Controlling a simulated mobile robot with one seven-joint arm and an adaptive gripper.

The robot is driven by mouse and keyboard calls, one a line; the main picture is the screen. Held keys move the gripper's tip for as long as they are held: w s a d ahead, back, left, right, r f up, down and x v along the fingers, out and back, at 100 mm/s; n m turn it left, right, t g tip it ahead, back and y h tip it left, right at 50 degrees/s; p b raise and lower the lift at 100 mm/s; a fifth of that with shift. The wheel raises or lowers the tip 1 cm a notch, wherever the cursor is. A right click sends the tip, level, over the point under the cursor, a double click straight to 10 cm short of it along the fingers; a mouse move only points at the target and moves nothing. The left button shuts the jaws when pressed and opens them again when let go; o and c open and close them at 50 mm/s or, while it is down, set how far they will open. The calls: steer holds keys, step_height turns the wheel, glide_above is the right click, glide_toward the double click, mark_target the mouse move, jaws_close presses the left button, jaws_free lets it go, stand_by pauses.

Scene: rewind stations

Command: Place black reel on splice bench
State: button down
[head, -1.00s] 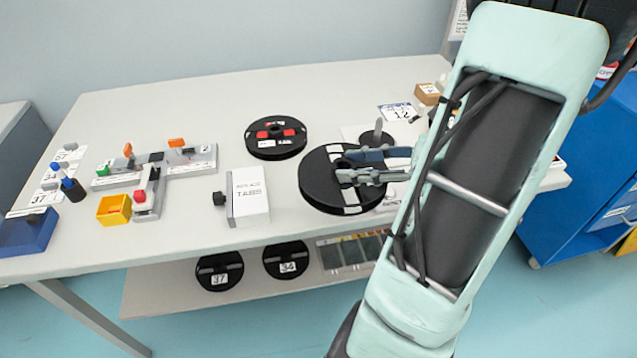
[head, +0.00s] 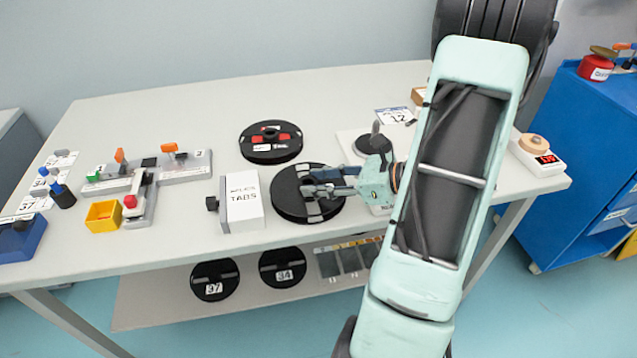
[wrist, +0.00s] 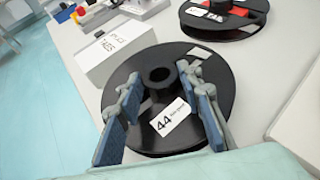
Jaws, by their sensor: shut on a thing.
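The black reel (head: 290,209) with a white label reading 44 is in my gripper (head: 318,187), over the middle of the pale bench (head: 330,90). In the wrist view the reel (wrist: 150,135) lies flat, its raised hub between the two blue-grey fingers of my gripper (wrist: 162,78). My gripper is shut on the reel. The reel is low, at or very near the bench top; I cannot tell whether it touches. Part of its rim is hidden by the fingers.
A grey splicing fixture (head: 185,167) and yellow bin (head: 103,215) are further left. A spindle plate (head: 352,147) is behind right.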

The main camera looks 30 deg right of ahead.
steer(key=c, duration=1.4)
jaws_free()
steer(key=shift+f, duration=0.1)
steer(key=shift+o, duration=0.2)
steer(key=shift+r, duration=0.2)
steer(key=p+v, duration=0.1)
steer(key=v, duration=1.1)
steer(key=shift+f, duration=0.1)
